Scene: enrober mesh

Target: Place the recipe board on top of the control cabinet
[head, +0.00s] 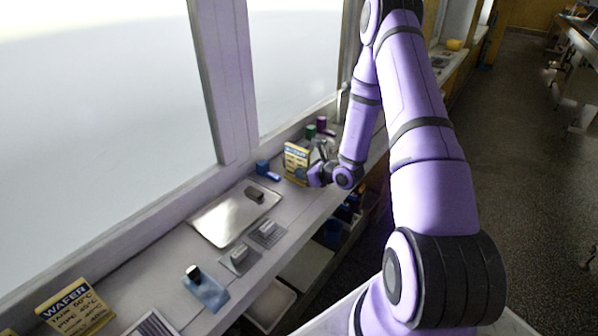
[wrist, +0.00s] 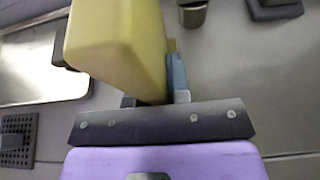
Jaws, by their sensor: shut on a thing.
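A yellow board with a dark header and small print (head: 296,163) stands upright by the window, at my gripper (head: 312,170). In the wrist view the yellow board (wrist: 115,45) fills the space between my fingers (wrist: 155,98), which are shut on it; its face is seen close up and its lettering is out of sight. A second yellow board headed WAFER (head: 75,307) leans at the lower left of the head view, far from my gripper. I cannot make out which thing is the control cabinet in either view.
The long window ledge holds a shiny metal tray (head: 234,214) with a dark block on it, a blue item with a dark top (head: 205,288), small grey pieces (head: 239,258) and a blue object (head: 267,171). Green and purple containers (head: 321,124) stand beyond the board. Shelves lie below the ledge.

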